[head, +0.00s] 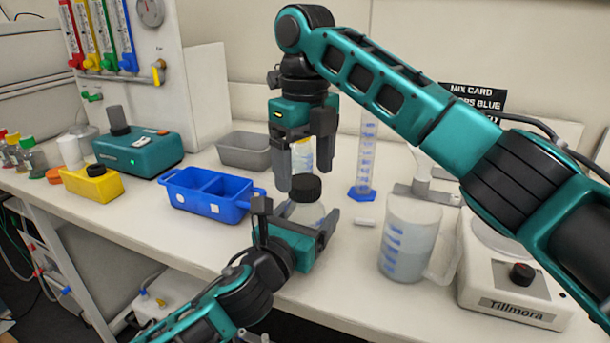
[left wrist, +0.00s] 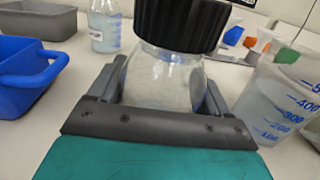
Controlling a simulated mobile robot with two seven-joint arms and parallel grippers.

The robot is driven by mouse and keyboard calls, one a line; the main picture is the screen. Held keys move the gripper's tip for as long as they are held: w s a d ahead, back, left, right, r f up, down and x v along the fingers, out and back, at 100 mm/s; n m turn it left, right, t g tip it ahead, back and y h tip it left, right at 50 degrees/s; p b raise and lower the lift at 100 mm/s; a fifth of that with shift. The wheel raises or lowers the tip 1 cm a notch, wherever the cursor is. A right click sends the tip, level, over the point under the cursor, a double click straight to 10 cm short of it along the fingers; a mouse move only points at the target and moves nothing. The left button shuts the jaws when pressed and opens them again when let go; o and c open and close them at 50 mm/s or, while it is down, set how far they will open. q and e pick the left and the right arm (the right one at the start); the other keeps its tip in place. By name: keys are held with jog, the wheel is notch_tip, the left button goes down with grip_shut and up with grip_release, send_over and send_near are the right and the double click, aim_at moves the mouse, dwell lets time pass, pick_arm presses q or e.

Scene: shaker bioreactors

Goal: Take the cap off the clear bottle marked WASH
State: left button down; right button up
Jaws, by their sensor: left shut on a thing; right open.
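A clear bottle (head: 308,213) with a black cap (head: 305,187) stands upright near the front of the bench. Its marking cannot be read. My left gripper (head: 300,222) is shut around the bottle's body; the left wrist view shows the clear body (left wrist: 165,82) between the fingers, with the black ribbed cap (left wrist: 182,22) seated on top. My right gripper (head: 303,176) is open and points down from above, its fingers at either side of the cap. Whether they touch it cannot be told.
A blue divided bin (head: 205,206) and a grey tray (head: 244,151) stand to the left. Another bottle (head: 301,153) and a blue-based cylinder (head: 366,160) stand behind. A measuring jug (head: 408,235) and the Tillmora device (head: 512,297) are at the right.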

notch_tip(320, 180, up, 2)
jog(key=shift+r, duration=0.1)
jog(key=shift+c, duration=0.5)
jog(key=m, duration=0.7)
jog(key=shift+s+a+r, duration=0.15)
jog(key=shift+a+r, duration=0.1)
jog(key=shift+r, duration=0.05)
jog(key=m, duration=0.7)
jog(key=shift+a+r, duration=0.15)
jog(key=shift+r, duration=0.15)
jog(key=m, duration=0.5)
jog(key=shift+s+r+m, duration=0.1)
jog(key=shift+r+m, duration=0.05)
jog(key=shift+m, duration=0.15)
jog(key=m, duration=0.5)
jog(key=shift+r+m, duration=0.25)
jog(key=shift+m, duration=0.05)
jog(key=m, duration=0.3)
jog(key=shift+r+m, duration=0.2)
jog(key=shift+m, duration=0.2)
jog(key=m, duration=0.5)
jog(key=shift+d+r+m, duration=0.25)
jog(key=shift+m, duration=0.15)
jog(key=m, duration=0.4)
jog(key=shift+w+d+r+m, duration=0.15)
jog(key=shift+w+r+m, duration=0.15)
jog(key=shift+m, duration=0.1)
jog(key=shift+f+m, duration=0.3)
notch_tip(320, 180, down, 7)
jog(key=shift+f, duration=0.2)
